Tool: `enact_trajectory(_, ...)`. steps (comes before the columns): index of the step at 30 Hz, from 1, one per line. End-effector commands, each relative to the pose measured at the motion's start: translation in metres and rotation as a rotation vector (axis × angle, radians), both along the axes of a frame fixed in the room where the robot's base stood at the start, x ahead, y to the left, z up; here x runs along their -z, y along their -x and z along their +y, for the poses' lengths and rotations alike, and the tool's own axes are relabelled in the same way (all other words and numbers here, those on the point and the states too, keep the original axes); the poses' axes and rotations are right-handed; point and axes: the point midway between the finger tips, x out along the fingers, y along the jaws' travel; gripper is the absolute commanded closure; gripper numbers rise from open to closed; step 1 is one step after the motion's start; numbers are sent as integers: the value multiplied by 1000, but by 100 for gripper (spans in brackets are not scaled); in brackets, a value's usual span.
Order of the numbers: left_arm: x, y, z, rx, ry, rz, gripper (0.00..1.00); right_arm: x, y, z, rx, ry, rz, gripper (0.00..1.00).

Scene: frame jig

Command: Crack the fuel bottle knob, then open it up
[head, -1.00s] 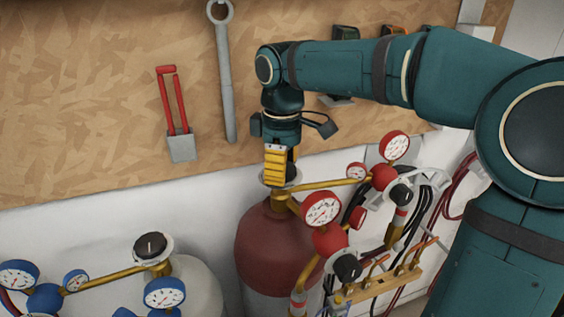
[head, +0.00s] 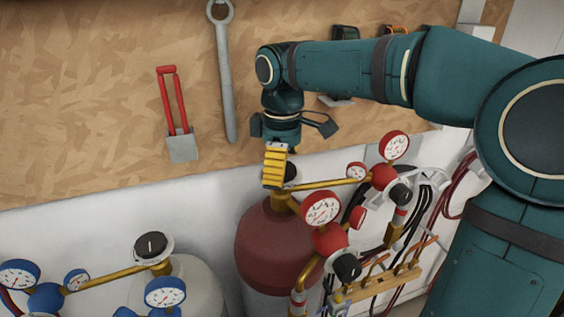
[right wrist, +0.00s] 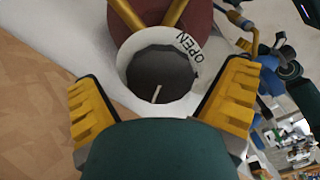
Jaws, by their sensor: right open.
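The fuel bottle (head: 270,240) is dark red and stands at the middle of the head view. Its black knob (right wrist: 161,78) has a white pointer line and sits inside a white ring marked OPEN (right wrist: 192,47) in the right wrist view. My right gripper (head: 277,170) comes down from above at the knob. In the right wrist view its yellow fingers (right wrist: 165,100) are spread apart, one on each side of the knob, with gaps to it. In the head view the near finger hides much of the knob. My left gripper is not in view.
Red-ringed gauges (head: 322,209) and brass pipes stand just right of the bottle. A pale bottle (head: 197,288) with its own black knob (head: 150,245) and blue gauges (head: 165,293) is at the lower left. A wrench (head: 225,80) and red-handled tool (head: 181,146) hang on the board.

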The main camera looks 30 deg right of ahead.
Motion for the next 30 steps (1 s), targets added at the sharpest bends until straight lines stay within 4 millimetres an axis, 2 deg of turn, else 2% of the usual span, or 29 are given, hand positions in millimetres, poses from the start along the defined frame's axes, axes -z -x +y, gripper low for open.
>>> enact_trajectory(5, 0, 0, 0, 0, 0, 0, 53, -14, -1, 0, 0, 1, -4, 2)
enact_trajectory(18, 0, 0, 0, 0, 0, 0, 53, -98, -1, 0, 0, 0, -3, 2)
enact_trajectory(24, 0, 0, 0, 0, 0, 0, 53, -116, -1, 0, 0, 0, 0, 2)
enact_trajectory(30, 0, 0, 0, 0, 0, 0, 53, -120, 0, 0, -1, 0, 0, 2)
